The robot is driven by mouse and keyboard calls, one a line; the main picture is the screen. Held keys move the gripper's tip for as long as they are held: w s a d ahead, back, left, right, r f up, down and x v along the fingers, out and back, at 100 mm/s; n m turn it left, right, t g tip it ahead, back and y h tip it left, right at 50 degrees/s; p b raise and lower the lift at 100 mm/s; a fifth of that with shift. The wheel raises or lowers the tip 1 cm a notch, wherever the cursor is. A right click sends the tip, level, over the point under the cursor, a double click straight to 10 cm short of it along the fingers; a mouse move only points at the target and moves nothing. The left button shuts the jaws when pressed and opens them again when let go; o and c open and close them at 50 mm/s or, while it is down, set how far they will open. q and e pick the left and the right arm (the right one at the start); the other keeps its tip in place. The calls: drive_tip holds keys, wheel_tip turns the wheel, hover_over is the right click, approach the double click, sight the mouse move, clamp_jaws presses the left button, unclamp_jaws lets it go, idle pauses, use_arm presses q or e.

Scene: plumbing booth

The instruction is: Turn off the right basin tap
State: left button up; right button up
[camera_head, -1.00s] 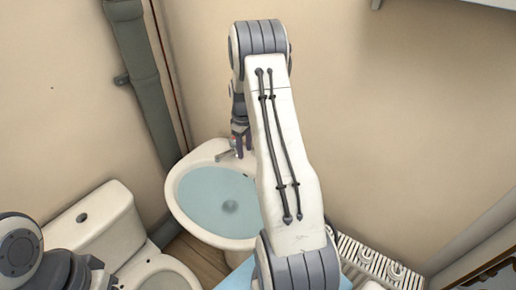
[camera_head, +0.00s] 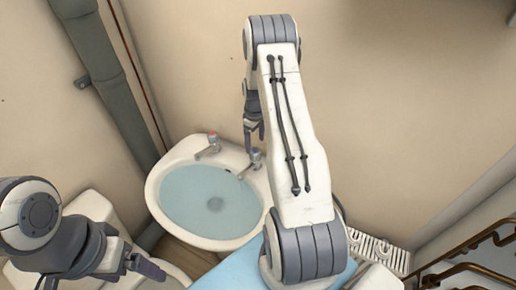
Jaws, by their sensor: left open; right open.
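The white basin (camera_head: 160,218) stands against the wall with bluish water in it. The right basin tap (camera_head: 254,160) is a metal tap with a greyish top, at the basin's back right; its spout points left over the water. The left basin tap (camera_head: 211,146) has a red top. My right gripper (camera_head: 255,138) points down, open, just above the right tap's top; whether it touches is unclear. My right arm covers the area right of the tap. My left gripper (camera_head: 145,270) is open and empty at the lower left, over the toilet, away from the basin.
A toilet (camera_head: 90,205) stands left of the basin, partly behind my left arm. A grey pipe (camera_head: 105,80) runs down the corner. A light blue surface (camera_head: 222,277), a white ribbed radiator (camera_head: 385,252) and copper pipes (camera_head: 465,248) lie at the lower right.

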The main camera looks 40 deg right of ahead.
sight(255, 151)
drive_tip(key=shift+f+p, duration=0.7)
drive_tip(key=shift+f, duration=2.05)
